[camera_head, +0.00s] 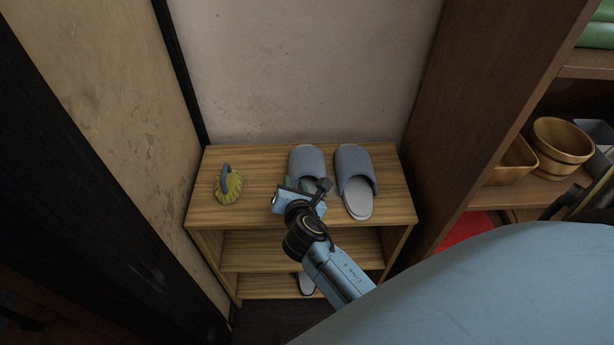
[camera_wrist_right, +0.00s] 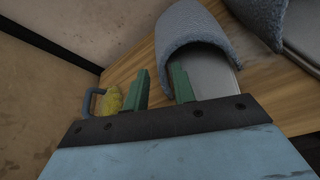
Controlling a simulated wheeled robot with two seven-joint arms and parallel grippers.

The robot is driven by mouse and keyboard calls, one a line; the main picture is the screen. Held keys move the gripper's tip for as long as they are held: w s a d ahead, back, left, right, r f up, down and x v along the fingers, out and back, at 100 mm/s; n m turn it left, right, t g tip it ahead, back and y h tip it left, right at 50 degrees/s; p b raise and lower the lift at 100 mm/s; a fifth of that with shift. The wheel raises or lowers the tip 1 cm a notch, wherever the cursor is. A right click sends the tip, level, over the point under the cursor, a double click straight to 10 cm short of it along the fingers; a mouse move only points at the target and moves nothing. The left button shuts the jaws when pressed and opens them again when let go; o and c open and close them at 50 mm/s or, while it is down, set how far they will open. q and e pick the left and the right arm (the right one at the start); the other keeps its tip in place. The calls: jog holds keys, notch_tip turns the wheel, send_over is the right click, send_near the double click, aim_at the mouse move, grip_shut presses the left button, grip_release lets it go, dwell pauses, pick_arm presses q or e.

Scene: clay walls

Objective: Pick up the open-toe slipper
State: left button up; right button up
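Two grey-blue slippers with pale insoles stand side by side on top of a wooden shelf unit, the left slipper (camera_head: 306,159) and the right slipper (camera_head: 354,166). Their toes point to the wall; I cannot make out whether either toe is open. My right gripper (camera_head: 306,186) is over the heel end of the left slipper and hides part of it. In the wrist view the green fingers (camera_wrist_right: 161,82) are apart, with nothing seen held. One finger overlaps the insole of the near slipper (camera_wrist_right: 190,28); the other is left of it. Contact is unclear. My left gripper is out of view.
A yellow-green brush (camera_head: 229,187) with a grey handle lies at the left on the shelf unit (camera_head: 260,205). Another slipper (camera_head: 305,284) shows partly on a lower shelf. A wall is behind; a tall bookcase (camera_head: 480,100) with wooden bowls (camera_head: 560,145) stands right.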

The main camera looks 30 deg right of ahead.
aim_at(296, 180)
jog(key=w+d+f+b, duration=0.2)
jog(key=w, duration=0.1)
jog(key=shift+d, duration=0.1)
jog(key=shift+c, duration=0.5)
